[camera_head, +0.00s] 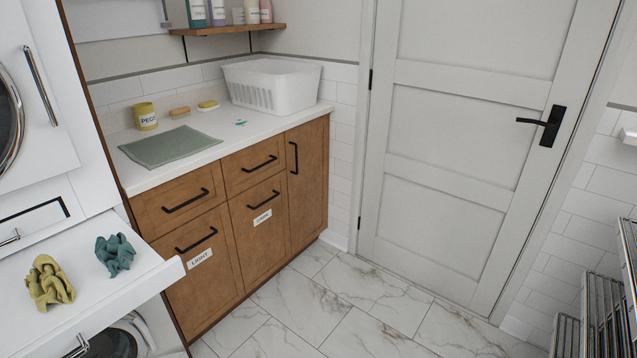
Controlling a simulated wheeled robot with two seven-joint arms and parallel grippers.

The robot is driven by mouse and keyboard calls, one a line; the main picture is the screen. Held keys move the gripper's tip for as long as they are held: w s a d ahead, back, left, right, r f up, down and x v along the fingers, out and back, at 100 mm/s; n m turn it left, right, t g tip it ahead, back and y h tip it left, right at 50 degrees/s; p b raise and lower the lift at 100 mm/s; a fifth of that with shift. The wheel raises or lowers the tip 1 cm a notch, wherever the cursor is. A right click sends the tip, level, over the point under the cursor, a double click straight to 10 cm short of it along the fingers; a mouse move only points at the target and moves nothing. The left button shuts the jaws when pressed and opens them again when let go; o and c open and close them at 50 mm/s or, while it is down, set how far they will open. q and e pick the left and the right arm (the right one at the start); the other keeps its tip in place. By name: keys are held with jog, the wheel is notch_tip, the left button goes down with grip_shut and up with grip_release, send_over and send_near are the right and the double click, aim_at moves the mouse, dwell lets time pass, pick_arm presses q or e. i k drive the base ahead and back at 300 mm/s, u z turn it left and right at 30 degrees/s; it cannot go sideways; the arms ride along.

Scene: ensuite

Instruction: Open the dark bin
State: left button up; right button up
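The dark bin (258,243) is a brown wooden pull-out front in the lower cabinet, right of the matching light bin (204,283). A white label (262,217) on it appears to read "DARK". Its black bar handle (262,199) runs along the upper part of the front. The front looks flush with its neighbours, so the bin appears closed. Neither of my grippers is in the head view.
A drawer (251,164) sits above the dark bin, and a tall cabinet front (307,190) stands to its right. A pulled-out white shelf (130,285) with two crumpled cloths juts out at left. The marble floor (350,310) before the cabinet is clear.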

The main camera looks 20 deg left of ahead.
aim_at(259, 214)
jog(key=u, duration=0.45)
jog(key=i, duration=1.85)
jog(key=u, duration=0.95)
